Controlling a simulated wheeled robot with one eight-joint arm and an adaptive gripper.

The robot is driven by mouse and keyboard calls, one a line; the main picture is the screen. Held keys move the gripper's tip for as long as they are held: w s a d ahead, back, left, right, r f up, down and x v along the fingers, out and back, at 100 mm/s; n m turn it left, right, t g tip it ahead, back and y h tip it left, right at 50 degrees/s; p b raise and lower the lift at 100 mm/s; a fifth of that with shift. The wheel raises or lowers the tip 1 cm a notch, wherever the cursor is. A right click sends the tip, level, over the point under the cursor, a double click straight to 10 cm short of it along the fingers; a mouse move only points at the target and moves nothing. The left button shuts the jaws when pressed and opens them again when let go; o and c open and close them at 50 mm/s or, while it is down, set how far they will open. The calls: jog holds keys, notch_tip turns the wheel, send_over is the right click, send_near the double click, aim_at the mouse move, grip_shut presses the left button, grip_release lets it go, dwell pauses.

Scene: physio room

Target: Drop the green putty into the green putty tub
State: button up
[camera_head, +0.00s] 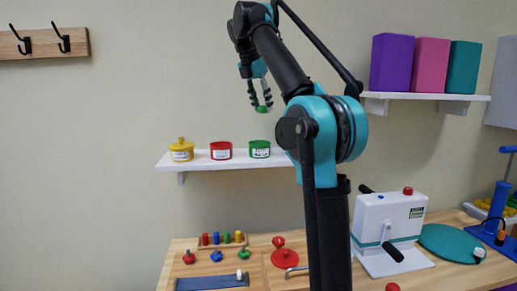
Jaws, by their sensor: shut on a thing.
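My gripper (261,97) points down and is shut on the green putty (261,109), a small green lump at its fingertips. The green putty tub (260,149) stands on the white wall shelf, at the right end of a row of tubs, beside my arm. The gripper and putty are above this tub in the picture, apart from it. How far they are from the wall I cannot tell. The inside of the tub is hidden.
A red tub (221,150) and a yellow tub (181,150) with a knobbed lid share the shelf (200,163). My arm covers the shelf's right part. Purple, pink and teal blocks sit on an upper shelf (425,96). The workbench below holds pegs and a white device (388,229).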

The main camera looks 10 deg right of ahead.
jog(key=shift+f, duration=2.9)
jog(key=o, duration=1.2)
jog(key=shift+o, duration=0.2)
jog(key=v, duration=1.2)
jog(key=shift+s, duration=0.2)
